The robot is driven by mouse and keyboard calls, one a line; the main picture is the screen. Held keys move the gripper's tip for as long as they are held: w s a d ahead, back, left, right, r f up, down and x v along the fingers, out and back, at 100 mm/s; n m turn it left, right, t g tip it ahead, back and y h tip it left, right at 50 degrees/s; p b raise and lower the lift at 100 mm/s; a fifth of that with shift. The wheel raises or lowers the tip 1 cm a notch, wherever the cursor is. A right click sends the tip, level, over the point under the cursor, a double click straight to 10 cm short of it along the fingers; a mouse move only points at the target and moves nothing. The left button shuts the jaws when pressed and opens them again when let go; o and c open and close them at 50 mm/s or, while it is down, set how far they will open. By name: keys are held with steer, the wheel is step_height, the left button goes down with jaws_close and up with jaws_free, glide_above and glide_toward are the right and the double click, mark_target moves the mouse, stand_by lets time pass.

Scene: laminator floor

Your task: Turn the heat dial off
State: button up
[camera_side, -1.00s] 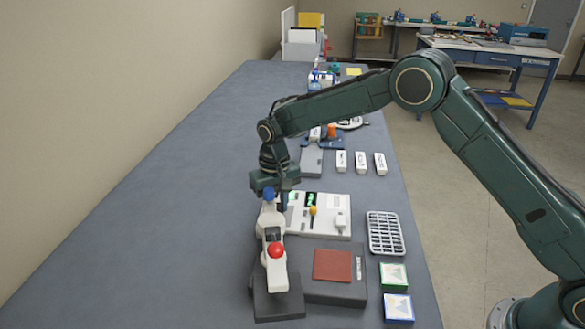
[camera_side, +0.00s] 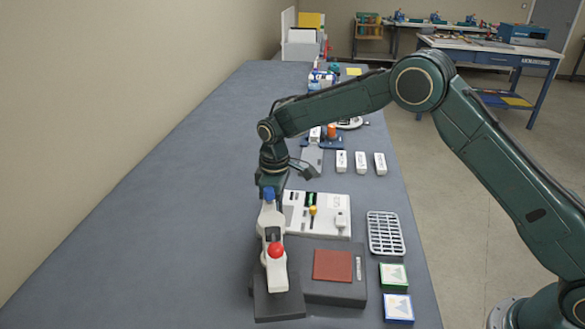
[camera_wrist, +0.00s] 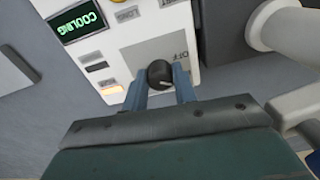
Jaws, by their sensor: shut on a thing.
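The heat dial (camera_wrist: 160,74) is a small black knob on the white control panel (camera_wrist: 115,62). It sits between the two blue fingers of my gripper (camera_wrist: 160,92), which is shut on it. A pale pointer line shows on the knob; the printed word OFF (camera_wrist: 181,60) is just beside it. The panel's display (camera_wrist: 78,22) reads COOLING in green. In the side view, the white panel (camera_side: 328,222) lies behind the press, and my gripper is low at its left end, its fingertips and the dial hidden there.
A white press with a red ball knob (camera_side: 275,251) stands on a dark base right in front of my gripper. A red pad (camera_side: 332,265), a wire rack (camera_side: 385,233) and two boxed card stacks (camera_side: 394,275) lie to the right. The table at left is clear.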

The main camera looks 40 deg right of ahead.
steer(key=n, duration=0.4)
steer(key=shift+w+n, duration=0.1)
steer(key=shift+n, duration=0.2)
steer(key=n, duration=0.5)
steer(key=shift+a+r, duration=0.1)
steer(key=o, duration=1)
steer(key=shift+c, duration=0.2)
step_height(320, 180, up, 14)
stand_by(0.3)
